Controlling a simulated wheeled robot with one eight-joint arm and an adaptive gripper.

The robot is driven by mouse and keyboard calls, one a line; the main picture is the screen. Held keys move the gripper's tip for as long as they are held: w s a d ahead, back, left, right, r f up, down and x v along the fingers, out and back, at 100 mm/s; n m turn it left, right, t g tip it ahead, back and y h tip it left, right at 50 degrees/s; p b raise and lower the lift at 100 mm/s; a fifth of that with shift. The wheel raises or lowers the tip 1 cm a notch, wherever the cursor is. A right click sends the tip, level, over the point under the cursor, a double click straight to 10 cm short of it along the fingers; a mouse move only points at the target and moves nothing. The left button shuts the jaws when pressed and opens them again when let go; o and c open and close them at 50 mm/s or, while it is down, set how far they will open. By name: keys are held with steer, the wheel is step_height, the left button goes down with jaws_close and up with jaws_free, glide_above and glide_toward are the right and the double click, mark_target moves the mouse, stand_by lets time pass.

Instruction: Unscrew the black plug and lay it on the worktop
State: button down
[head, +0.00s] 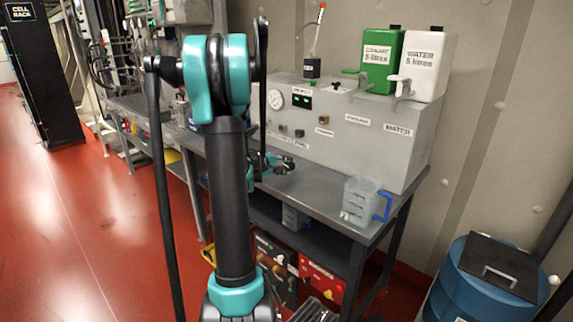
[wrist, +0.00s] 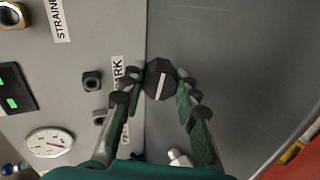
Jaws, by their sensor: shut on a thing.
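In the wrist view the black plug (wrist: 160,79) is a dark, many-sided knob with a pale bar across its face. My gripper (wrist: 160,92) is shut on it, one fingertip at each side. The plug shows over the line where the grey panel (wrist: 60,90) meets the grey worktop (wrist: 235,60). I cannot tell whether it touches either. In the head view my gripper (head: 285,166) is low over the worktop (head: 325,195), close to the panel front. The plug cannot be made out clearly there.
Dark fittings (wrist: 92,81) and a gauge (wrist: 49,143) are on the panel. A clear jug (head: 358,203) with a blue handle stands at the worktop's right end. Green (head: 382,60) and white (head: 425,66) containers stand on the panel unit. Worktop between gripper and jug looks clear.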

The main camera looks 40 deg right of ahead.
steer(key=shift+f, duration=0.5)
stand_by(0.7)
steer(key=c, duration=1.1)
jaws_free()
steer(key=shift+o, duration=0.2)
steer(key=shift+a, duration=0.1)
steer(key=v, duration=1.1)
steer(key=shift+a+r, duration=0.25)
steer(key=shift+a, duration=0.1)
steer(key=shift+a, duration=0.1)
steer(key=s+a+f+t+y, duration=0.1)
steer(key=s+a+f+y, duration=0.3)
steer(key=a, duration=0.8)
steer(key=s+a+f+t+y, duration=0.1)
steer(key=s+a+f+y, duration=0.2)
steer(key=a, duration=1)
steer(key=s+a+f+t+y, duration=0.1)
steer(key=s+a+f+y, duration=0.3)
steer(key=a, duration=0.9)
step_height(320, 180, down, 3)
steer(key=shift+s+a+r+n+y, duration=0.1)
steer(key=shift+s+a+n+y, duration=0.15)
steer(key=shift+y, duration=0.75)
steer(key=shift+d, duration=0.1)
